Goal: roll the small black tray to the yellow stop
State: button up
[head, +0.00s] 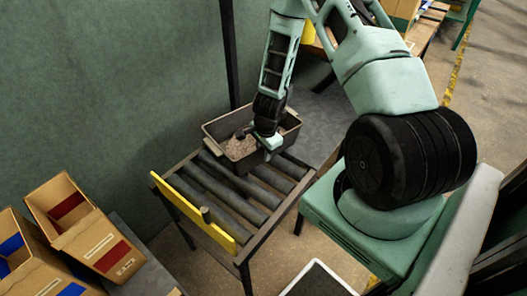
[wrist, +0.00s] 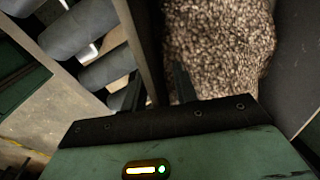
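The small tray (head: 285,141) is a dark grey, open-topped bin holding brown grain (head: 239,147). It stands at the far end of the roller table. The yellow stop (head: 190,208) is an upright bar across the near left end, with bare rollers between it and the tray. My gripper (head: 267,148) points down at the tray's near right wall. In the wrist view, the fingers of my gripper (wrist: 158,88) are apart, on either side of the tray wall (wrist: 146,45), with grain visible between the wall and the inner finger. The fingertips are hard to see in the head view.
The rollers (head: 228,189) sit in a dark frame. A grey tabletop (head: 318,118) lies behind the tray. Cardboard boxes (head: 90,232) with red and blue panels stand at the lower left. A dark post (head: 229,50) rises behind the tray, beside the green wall.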

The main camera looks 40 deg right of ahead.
grip_shut()
dwell(1.4)
jog(key=shift+s+a+b, duration=0.4)
jog(key=shift+s+a, duration=0.25)
jog(key=shift+a, duration=0.35)
jog(key=shift+s+a+b, duration=0.4)
jog(key=shift+s+a, duration=0.2)
jog(key=shift+a, duration=0.4)
jog(key=shift+s+a+b, duration=0.4)
jog(key=shift+s+a, duration=0.25)
jog(key=shift+a, duration=0.45)
jog(key=s+a+b, duration=0.2)
jog(key=s+a, duration=0.1)
jog(key=a, duration=0.2)
jog(key=shift+s+a, duration=0.35)
dwell(0.4)
jog(key=shift+s+a, duration=0.1)
jog(key=shift+a, duration=0.05)
